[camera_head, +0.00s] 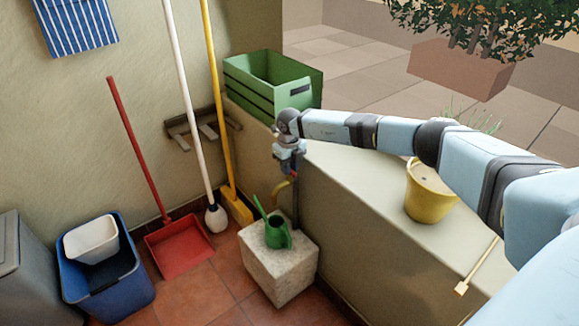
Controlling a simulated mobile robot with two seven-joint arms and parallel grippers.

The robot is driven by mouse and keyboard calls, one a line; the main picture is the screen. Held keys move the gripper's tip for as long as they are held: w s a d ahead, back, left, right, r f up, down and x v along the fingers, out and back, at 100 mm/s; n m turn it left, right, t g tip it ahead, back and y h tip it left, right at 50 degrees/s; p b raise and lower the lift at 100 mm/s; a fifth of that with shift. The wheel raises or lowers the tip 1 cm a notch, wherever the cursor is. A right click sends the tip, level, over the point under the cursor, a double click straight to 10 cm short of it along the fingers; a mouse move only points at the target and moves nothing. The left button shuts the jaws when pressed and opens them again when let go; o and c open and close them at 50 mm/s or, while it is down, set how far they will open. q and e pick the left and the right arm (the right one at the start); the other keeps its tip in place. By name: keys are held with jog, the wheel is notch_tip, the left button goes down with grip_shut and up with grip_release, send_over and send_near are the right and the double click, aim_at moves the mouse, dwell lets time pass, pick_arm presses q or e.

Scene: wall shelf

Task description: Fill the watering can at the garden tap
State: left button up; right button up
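The green watering can (277,233) stands upright on a pale stone block (270,270) by the low wall. The garden tap (282,187) has a yellowish spout above the can and a dark pipe (296,208) along the wall. My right gripper (291,168) points down at the top of the tap. A bit of red shows just below it. The gripper hides the tap's top, and I cannot tell whether its fingers touch or hold it. No water stream is visible. My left gripper is not in view.
A green crate (262,98) and a yellow pot (425,195) stand on the low wall (350,170). A red dustpan (180,248), a mop (216,218), a yellow broom (238,208) and a blue bin (112,280) stand left. Red floor tiles are clear before the block.

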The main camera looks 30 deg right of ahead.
grip_shut()
jog(key=shift+r+n+p, duration=0.15)
jog(key=shift+n+p, duration=0.4)
jog(key=shift+n, duration=0.75)
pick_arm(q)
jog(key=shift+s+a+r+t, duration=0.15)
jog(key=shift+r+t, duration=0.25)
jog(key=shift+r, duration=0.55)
pick_arm(e)
jog(key=shift+o, duration=1.9)
grip_release()
